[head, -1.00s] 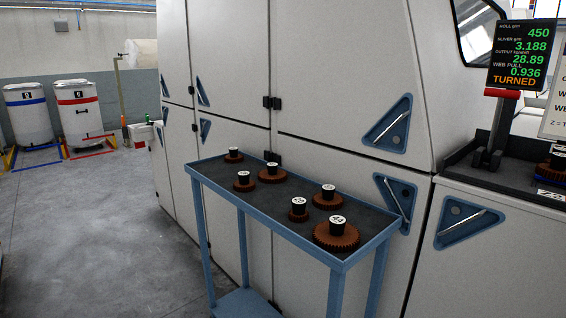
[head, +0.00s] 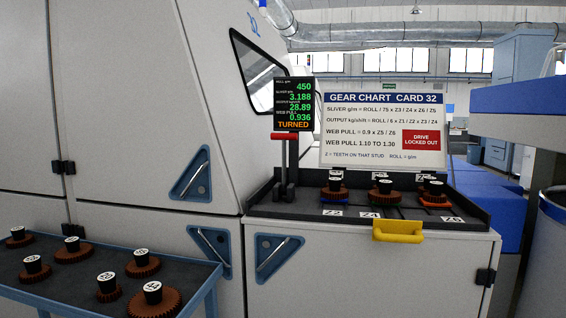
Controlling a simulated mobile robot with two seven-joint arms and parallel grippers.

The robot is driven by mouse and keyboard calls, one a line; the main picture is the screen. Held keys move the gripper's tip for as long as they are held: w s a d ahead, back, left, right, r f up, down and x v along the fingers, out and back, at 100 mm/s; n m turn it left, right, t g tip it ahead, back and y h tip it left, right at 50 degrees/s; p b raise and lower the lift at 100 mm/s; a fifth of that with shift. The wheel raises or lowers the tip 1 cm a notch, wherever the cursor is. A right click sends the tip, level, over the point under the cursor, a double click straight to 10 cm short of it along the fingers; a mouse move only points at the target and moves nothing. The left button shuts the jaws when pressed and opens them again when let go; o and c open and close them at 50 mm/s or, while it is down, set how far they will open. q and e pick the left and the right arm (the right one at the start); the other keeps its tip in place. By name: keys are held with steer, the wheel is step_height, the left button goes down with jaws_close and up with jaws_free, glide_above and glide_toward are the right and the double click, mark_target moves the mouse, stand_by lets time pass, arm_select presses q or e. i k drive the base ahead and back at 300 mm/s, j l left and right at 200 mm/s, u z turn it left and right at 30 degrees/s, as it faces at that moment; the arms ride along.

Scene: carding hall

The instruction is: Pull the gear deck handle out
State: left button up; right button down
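The gear deck (head: 300,212) is a dark tray on top of a white cabinet, right of centre in the head view. Its yellow handle (head: 397,236) sits at the deck's front edge, right of the middle. Several brown gears with black knobs stand on the deck, one of them at the left (head: 334,192), behind labels such as Z2, Z4 and Z6. A lever with a red top (head: 285,136) stands upright at the deck's left end. Neither of my grippers is in view.
A blue cart (head: 207,290) with several brown gears stands at the lower left, before the white machine (head: 140,120). A gear chart board (head: 382,131) reads "DRIVE LOCKED OUT". A display (head: 294,104) reads "TURNED". A blue structure (head: 525,110) stands at the right.

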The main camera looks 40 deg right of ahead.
mark_target(388, 230)
steer(key=z, duration=1.85)
